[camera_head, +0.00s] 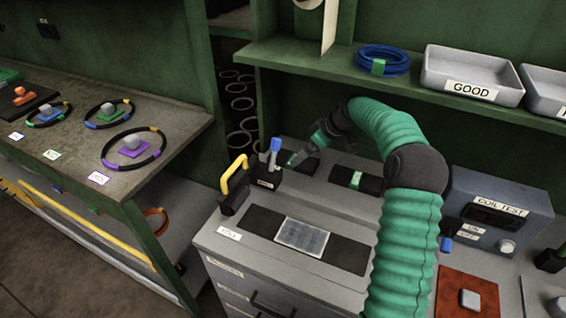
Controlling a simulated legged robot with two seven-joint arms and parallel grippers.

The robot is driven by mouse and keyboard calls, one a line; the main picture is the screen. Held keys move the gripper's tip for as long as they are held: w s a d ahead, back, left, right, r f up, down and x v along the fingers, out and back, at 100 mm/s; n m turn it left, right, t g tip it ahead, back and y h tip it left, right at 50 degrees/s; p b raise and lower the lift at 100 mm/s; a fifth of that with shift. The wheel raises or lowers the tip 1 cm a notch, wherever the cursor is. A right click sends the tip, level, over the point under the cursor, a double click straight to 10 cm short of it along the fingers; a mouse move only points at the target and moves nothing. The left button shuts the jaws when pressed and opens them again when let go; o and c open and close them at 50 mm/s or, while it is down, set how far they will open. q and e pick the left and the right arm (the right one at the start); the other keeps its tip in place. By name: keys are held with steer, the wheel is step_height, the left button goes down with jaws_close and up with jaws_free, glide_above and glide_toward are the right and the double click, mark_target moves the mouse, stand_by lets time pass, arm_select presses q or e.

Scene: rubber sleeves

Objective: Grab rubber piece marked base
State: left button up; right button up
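No piece with a readable "base" mark shows. A small black block (264,178) with a white label stands on the grey cabinet, a blue-topped piece upright at it; the label is too small to read. My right arm, in a ribbed green sleeve, rises from the bottom right and bends left. My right gripper (297,158) is small and dark, beside the blue-topped piece; I cannot tell if it touches it or whether its fingers are open. My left gripper is not in view.
The grey cabinet carries a yellow-handled black tool (235,186) and a dark strip with a grey plate (302,236). A shelf above holds a blue cable coil (383,59) and a "GOOD" tray (472,75). Ringed parts lie on the left bench (185,122).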

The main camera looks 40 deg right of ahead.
steer(key=shift+w+d+f, duration=0.2)
steer(key=shift+w+f, duration=0.65)
steer(key=shift+w, duration=0.15)
steer(key=shift+a+f, duration=0.35)
steer(key=shift+f, duration=0.1)
steer(key=x, duration=0.4)
steer(key=shift+w+d+f+b, duration=0.15)
steer(key=shift+w+f+b, duration=0.1)
steer(key=shift+b, duration=0.15)
steer(key=shift+s+d, duration=0.1)
steer(key=shift+s, duration=0.05)
steer(key=shift+c, duration=0.6)
steer(key=c, duration=1.4)
steer(key=shift+r, duration=0.1)
steer(key=shift+c, duration=1.1)
steer(key=shift+r, duration=0.1)
